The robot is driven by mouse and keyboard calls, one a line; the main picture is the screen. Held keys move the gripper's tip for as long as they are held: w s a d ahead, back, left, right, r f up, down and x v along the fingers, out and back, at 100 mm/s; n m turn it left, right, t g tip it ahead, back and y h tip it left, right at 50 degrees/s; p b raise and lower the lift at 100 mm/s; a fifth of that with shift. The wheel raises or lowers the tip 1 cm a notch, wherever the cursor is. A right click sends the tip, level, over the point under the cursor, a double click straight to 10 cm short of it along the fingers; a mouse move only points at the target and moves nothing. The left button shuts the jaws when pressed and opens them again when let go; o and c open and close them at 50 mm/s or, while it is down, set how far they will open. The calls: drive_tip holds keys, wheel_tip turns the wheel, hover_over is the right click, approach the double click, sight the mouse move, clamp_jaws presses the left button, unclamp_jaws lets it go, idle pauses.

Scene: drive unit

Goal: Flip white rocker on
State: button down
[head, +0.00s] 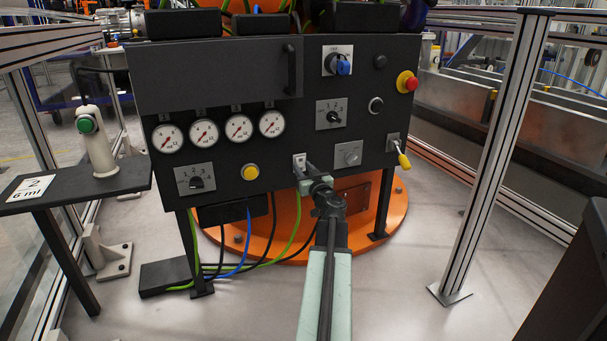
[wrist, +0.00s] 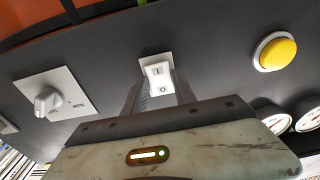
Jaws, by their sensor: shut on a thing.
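The white rocker (head: 299,160) sits on a small light plate low in the middle of the dark panel (head: 220,95). In the wrist view the rocker (wrist: 158,80) shows an I mark at its upper part and an O mark at its lower part. My gripper (head: 309,172) is at the panel, right at the rocker, and partly covers it in the head view. In the wrist view its dark fingers (wrist: 159,97) reach up on both sides of the rocker and are shut on it. The exact tilt of the rocker is hard to tell.
A silver knob (head: 348,154) is just right of the rocker, and a yellow button (head: 250,172) is to its left. A yellow-tipped lever (head: 403,160) and a red button (head: 407,82) are farther right. Several gauges (head: 203,134) are at upper left.

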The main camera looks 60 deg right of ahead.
drive_tip(key=c, duration=1)
unclamp_jaws()
drive_tip(key=r+p, duration=0.1)
drive_tip(key=p, duration=0.3)
drive_tip(key=shift+r+g+y, duration=0.2)
drive_tip(key=shift+g+y, duration=0.1)
drive_tip(key=shift+g, duration=0.1)
drive_tip(key=f+b+v, duration=0.1)
drive_tip(key=v, duration=0.8)
drive_tip(key=w+a+r+n+y+p, duration=0.3)
drive_tip(key=w+a+r+y+p, duration=0.2)
drive_tip(key=w+a+p, duration=0.5)
drive_tip(key=w+a+r+n+g+y+p, duration=0.1)
drive_tip(key=w+a+r+y+p, duration=0.3)
drive_tip(key=w+a+p, duration=0.6)
drive_tip(key=w+a+n+y, duration=0.1)
drive_tip(key=w+a+y, duration=0.1)
drive_tip(key=a, duration=0.6)
drive_tip(key=shift+r+n+g+y, duration=0.3)
drive_tip(key=shift+r+n, duration=0.05)
drive_tip(key=shift+n, duration=0.05)
